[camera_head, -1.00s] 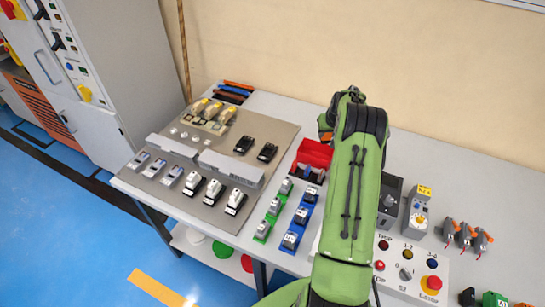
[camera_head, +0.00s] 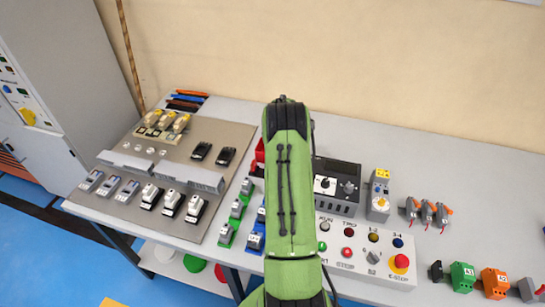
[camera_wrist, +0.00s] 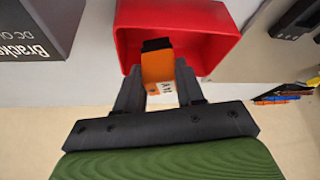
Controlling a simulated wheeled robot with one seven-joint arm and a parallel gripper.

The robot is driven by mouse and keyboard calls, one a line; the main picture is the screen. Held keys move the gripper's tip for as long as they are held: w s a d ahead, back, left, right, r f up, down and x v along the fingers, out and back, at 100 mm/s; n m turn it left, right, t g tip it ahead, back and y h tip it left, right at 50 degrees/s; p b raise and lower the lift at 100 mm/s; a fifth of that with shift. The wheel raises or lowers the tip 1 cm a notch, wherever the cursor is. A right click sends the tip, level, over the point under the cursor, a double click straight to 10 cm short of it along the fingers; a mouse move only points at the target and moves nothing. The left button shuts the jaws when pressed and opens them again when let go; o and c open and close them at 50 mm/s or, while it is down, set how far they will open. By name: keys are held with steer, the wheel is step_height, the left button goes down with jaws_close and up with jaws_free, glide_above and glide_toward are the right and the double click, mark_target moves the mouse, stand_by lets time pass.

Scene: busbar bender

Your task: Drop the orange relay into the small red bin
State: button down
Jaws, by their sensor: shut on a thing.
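The orange relay (camera_wrist: 157,67), with a black end and a white label, is held between the fingers of my gripper (camera_wrist: 160,85) in the wrist view. My gripper is shut on it. The small red bin (camera_wrist: 215,20) is right beyond the relay, its open inside facing the camera. The relay overlaps the bin's opening and near rim in the picture; its exact height above the bin I cannot tell. In the head view only a sliver of the red bin (camera_head: 258,152) shows left of my arm, which hides my gripper and the held relay.
A dark power supply box (camera_head: 337,186) stands just right of the bin. A grey mounting board (camera_head: 175,140) with several devices lies to the left. Green and blue blocks sit in front of the bin. Another orange block (camera_head: 495,283) is at the front right. A control panel (camera_head: 366,250) lies nearer.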

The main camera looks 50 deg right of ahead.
steer(key=c, duration=0.6)
jaws_free()
steer(key=shift+r, duration=0.15)
steer(key=p+v, duration=0.1)
steer(key=v, duration=1.4)
steer(key=shift+s+a+r, duration=0.1)
steer(key=shift+r, duration=0.15)
